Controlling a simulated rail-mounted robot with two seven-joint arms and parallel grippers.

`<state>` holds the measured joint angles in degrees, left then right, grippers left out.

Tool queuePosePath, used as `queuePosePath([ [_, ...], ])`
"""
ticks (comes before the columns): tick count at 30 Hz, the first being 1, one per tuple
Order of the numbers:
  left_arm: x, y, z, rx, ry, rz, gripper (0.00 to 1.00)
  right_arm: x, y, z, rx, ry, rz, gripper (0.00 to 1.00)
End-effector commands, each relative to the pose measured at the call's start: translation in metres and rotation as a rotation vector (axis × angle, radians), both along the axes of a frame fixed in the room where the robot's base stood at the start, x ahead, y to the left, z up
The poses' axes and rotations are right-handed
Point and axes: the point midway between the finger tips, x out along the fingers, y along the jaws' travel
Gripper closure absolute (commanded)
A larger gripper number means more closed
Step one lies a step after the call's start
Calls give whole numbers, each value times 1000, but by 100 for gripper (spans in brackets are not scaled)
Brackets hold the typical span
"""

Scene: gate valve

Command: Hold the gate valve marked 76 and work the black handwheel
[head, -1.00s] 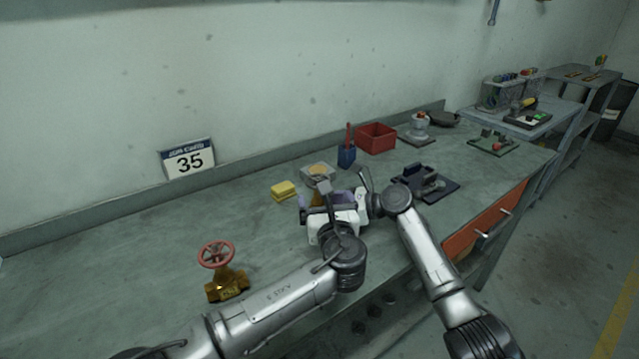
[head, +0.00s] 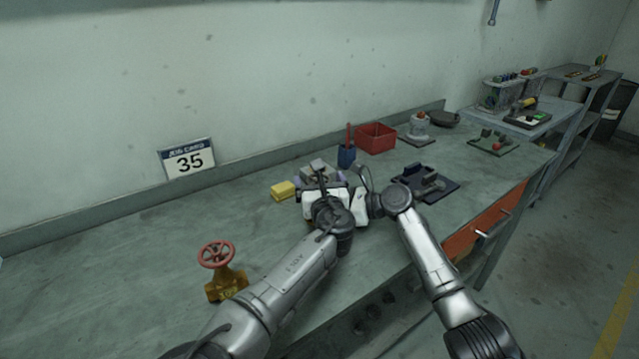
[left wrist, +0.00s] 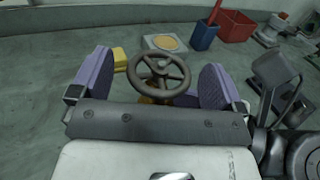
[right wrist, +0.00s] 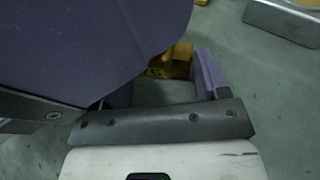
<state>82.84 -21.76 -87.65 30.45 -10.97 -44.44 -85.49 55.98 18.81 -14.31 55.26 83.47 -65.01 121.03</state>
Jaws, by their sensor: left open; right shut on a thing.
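A dark handwheel (left wrist: 159,75) sits between the two purple finger pads of my left gripper (left wrist: 157,80) in the left wrist view. The pads are apart, one on each side of the wheel, with gaps showing. Below the wheel, a bit of brass valve body (right wrist: 172,63) shows in the right wrist view. My right gripper (right wrist: 165,80) is shut on this brass valve, though a large purple pad hides much of the contact. In the head view my left gripper (head: 320,180) covers the valve. The mark 76 cannot be seen.
Another brass valve with a red handwheel (head: 217,255) stands at the front left. A yellow block (head: 283,190), blue holder (head: 346,155), red bin (head: 376,138) and dark fixture (head: 425,182) are nearby. The left bench is mostly clear.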

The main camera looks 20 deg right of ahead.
Motion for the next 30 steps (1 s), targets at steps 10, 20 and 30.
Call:
queuePosePath([
  [10,1,0,0,0,0,-1,6,0,0,0,0,0,-1,44],
  [20,1,0,0,0,0,0,34,0,0,0,0,0,-1,44],
  [30,2,1,-1,-1,2,-12,56,0,-1,0,0,0,-1,44],
])
